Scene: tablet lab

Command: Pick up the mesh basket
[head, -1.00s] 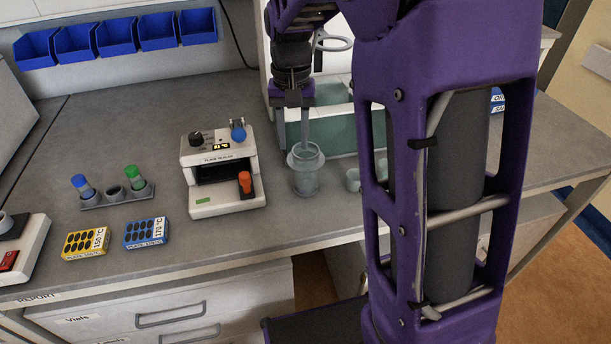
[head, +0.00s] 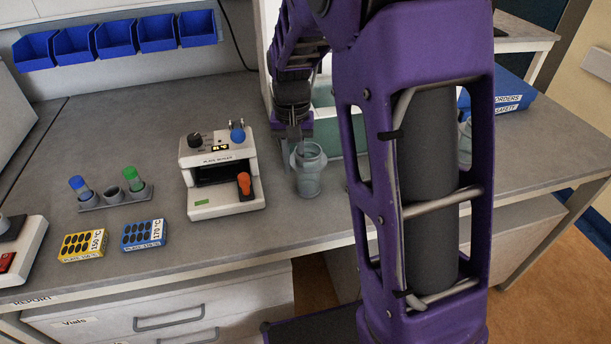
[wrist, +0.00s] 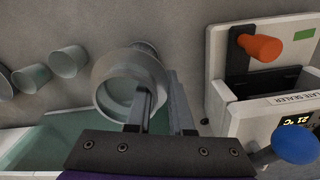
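A round, see-through grey-green vessel with a flared rim (head: 309,176) stands on the bench, right of the plate sealer. It also shows in the wrist view (wrist: 112,76). No mesh can be made out on it, so I cannot tell whether it is the mesh basket. My gripper (head: 299,150) is low over this vessel's rim. In the wrist view my gripper (wrist: 160,88) is open, with a gap between its fingers. The left finger overlaps the vessel's mouth and the right one lies outside its wall. I cannot tell whether either touches.
The plate sealer (head: 222,200) stands close on the left. A greenish tank (head: 329,133) is behind, partly hidden by my arm. Two small cups (wrist: 68,61) stand beside the vessel. A vial rack (head: 114,200), a yellow block (head: 83,246) and a blue block (head: 144,235) lie further left.

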